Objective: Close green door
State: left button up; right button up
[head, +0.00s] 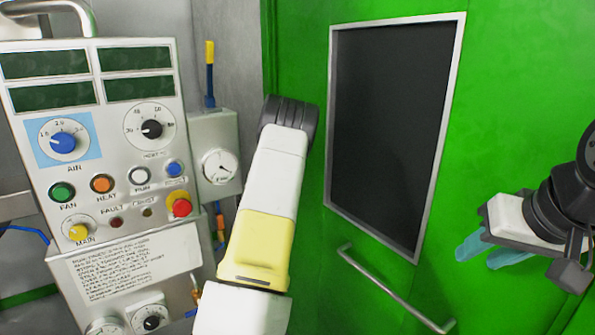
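The green door (501,131) fills the middle and right of the head view. It has a dark window (388,130) in a grey metal frame. A metal bar handle (392,289) is fixed below the window, running down to the right. I cannot tell whether the door stands ajar. My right gripper (476,257) is in front of the door at the right, above and right of the handle. Its two teal fingers are a little apart with nothing between them, and do not touch the handle. My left arm rises in the middle; its gripper does not show.
A control panel (112,206) with dials, coloured buttons and dark displays stands at the left. Beside it is a grey box with a round gauge (220,167). A rod with a yellow top (210,70) stands above the box. My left arm is between panel and door.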

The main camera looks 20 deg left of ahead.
pick_arm(q)
jog(key=shift+o, duration=0.7)
jog(key=shift+s+a, duration=0.2)
jog(key=shift+a, duration=0.1)
jog(key=shift+d, duration=0.1)
jog(key=shift+w+d, duration=0.2)
jog(key=shift+d, duration=0.05)
jog(key=v, duration=0.7)
jog(key=shift+s+d, duration=0.15)
jog(key=shift+s, duration=0.25)
